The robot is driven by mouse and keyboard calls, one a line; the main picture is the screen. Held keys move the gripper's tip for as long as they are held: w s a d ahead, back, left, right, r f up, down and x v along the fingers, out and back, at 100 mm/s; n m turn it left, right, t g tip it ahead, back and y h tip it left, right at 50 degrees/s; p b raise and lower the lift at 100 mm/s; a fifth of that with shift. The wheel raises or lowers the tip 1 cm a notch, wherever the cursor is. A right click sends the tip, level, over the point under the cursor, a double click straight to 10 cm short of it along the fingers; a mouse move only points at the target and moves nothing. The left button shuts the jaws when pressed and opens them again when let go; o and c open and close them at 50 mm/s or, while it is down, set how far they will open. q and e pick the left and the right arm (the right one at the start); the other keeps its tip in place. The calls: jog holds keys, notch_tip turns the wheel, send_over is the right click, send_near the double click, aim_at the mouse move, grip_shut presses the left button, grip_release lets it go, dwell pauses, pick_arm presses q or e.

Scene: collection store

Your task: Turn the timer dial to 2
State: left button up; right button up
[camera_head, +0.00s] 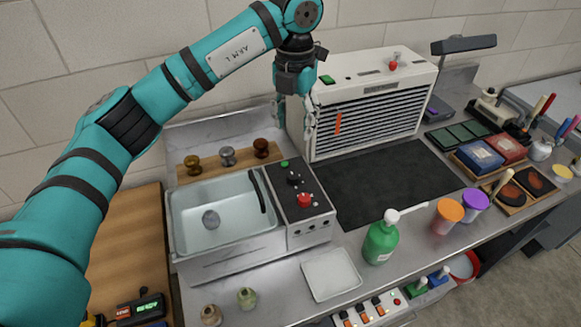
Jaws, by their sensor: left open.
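A dark control panel (284,210) sits on the right side of a water-filled basin (178,215). It carries a black dial (294,178), a red knob (304,200) and a green button (284,164). The black dial looks like the timer dial, but its markings are too small to read. My left gripper (293,104) is open and points down, well above and behind the panel, in front of the left end of the white louvred unit (370,72). It touches no dial. My right gripper is not in view.
A wooden rack with three knobs (228,156) stands behind the basin. A black mat (385,180) lies right of the panel. A green pump bottle (381,242) and a white tray (331,274) stand in front. A small device with a green display (148,307) is at lower left.

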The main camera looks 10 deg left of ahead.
pick_arm(q)
jog(key=p, duration=0.2)
send_over(293, 175)
notch_tip(293, 175, down, 6)
notch_tip(293, 175, down, 8)
jog(key=p, duration=0.3)
jog(key=shift+s+f, duration=0.1)
jog(key=shift+f, duration=0.5)
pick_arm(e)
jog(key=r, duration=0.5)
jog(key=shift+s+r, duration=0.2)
pick_arm(q)
jog(key=shift+c, duration=0.3)
grip_shut()
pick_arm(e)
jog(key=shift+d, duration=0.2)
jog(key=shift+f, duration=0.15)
